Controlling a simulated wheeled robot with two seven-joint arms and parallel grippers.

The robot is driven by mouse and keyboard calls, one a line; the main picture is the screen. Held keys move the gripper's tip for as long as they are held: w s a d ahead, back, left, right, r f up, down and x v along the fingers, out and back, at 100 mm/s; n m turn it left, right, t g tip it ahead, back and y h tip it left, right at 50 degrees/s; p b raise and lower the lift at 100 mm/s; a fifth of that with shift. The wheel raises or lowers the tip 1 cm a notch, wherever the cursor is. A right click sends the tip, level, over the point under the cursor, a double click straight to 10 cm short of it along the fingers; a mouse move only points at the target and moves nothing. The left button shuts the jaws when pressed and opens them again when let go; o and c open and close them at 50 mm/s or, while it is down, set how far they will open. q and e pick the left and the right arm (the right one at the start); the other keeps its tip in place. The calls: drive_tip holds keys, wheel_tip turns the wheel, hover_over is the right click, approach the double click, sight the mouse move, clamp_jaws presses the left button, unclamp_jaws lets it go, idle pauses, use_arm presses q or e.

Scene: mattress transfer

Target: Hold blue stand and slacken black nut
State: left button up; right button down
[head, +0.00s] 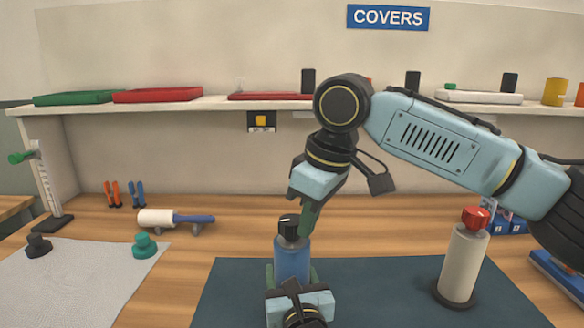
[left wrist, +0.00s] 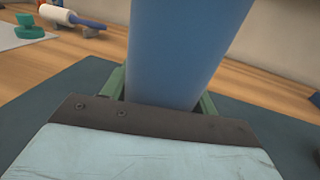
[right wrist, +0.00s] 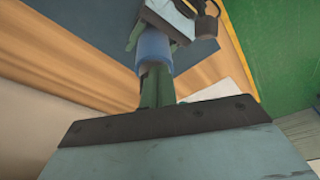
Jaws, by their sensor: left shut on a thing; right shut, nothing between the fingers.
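The blue stand (head: 292,262) is upright on the dark blue mat, with the black nut (head: 289,227) on top. My left gripper (head: 291,276) is shut on the stand's lower body. In the left wrist view the blue stand (left wrist: 186,45) rises between its green fingers (left wrist: 160,92). My right gripper (head: 304,218) is shut and empty, its fingertips just to the right of the nut; I cannot tell whether they touch it. In the right wrist view its closed fingers (right wrist: 156,88) overlap the blue stand (right wrist: 153,48) and hide the nut.
A pale stand with a red cap (head: 463,258) stands at the right of the mat (head: 365,300). A white roller with a blue handle (head: 175,218) and a teal knob (head: 144,245) lie left. The shelf (head: 215,104) with trays runs along the back.

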use_arm(q)
drive_tip(key=shift+r, duration=0.2)
use_arm(e)
drive_tip(key=shift+w+a, duration=0.15)
drive_tip(key=shift+w, duration=0.1)
idle(0.3)
drive_tip(key=shift+w+d, duration=0.15)
drive_tip(key=shift+d, duration=0.05)
use_arm(q)
drive_tip(key=shift+d, duration=0.1)
use_arm(e)
drive_tip(key=shift+w+d, duration=0.4)
drive_tip(key=shift+w, duration=0.55)
idle(0.4)
drive_tip(key=a+v, duration=0.1)
drive_tip(key=v, duration=0.5)
drive_tip(key=shift+w+d, duration=0.25)
drive_tip(key=shift+d, duration=0.1)
drive_tip(key=shift+r, duration=0.15)
